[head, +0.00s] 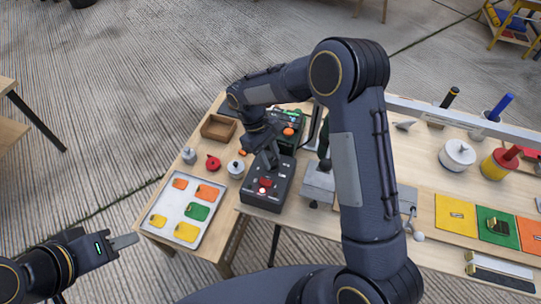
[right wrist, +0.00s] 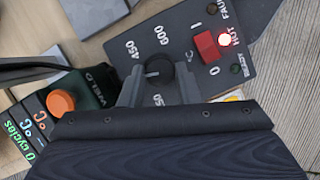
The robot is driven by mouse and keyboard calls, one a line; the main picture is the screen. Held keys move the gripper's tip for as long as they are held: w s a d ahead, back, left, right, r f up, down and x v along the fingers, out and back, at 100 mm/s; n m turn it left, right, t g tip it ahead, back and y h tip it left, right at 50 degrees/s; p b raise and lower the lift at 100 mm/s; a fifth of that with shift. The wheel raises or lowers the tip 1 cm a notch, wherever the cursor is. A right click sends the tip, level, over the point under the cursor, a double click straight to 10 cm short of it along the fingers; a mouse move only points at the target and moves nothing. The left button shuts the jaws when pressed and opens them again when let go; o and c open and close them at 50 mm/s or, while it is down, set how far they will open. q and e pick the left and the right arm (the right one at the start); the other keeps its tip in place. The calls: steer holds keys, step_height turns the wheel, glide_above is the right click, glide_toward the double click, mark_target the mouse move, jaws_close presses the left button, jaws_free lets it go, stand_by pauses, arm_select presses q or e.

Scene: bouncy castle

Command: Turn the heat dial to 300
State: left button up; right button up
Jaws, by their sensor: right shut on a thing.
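The heat dial (right wrist: 158,70) is a dark round knob on a dark control box (head: 278,184). Printed numbers 450 and 600 show beside it in the right wrist view; another label ending in 50 is partly hidden. A pale mark shows on the knob, but I cannot read its exact setting. My right gripper (right wrist: 158,84) is shut on the dial, one finger on each side; in the head view this gripper (head: 268,160) reaches down onto the box and hides the dial. My left gripper (head: 122,242) is away at the lower left, touching nothing; its opening is unclear.
The box has a red rocker switch (right wrist: 206,46) and a lit red light (right wrist: 225,39) by the word HOT. A green device with an orange knob (right wrist: 61,103) is close by. A tray (head: 150,237) of coloured pieces lies left. The bench is crowded.

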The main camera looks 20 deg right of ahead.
steer(key=shift+a+n+t+h, duration=0.1)
steer(key=shift+n+t+h, duration=0.25)
steer(key=shift+n, duration=0.85)
steer(key=o, duration=1)
steer(key=shift+c, duration=0.2)
steer(key=v, duration=0.7)
steer(key=shift+r+b, duration=0.3)
steer(key=shift+r, duration=0.05)
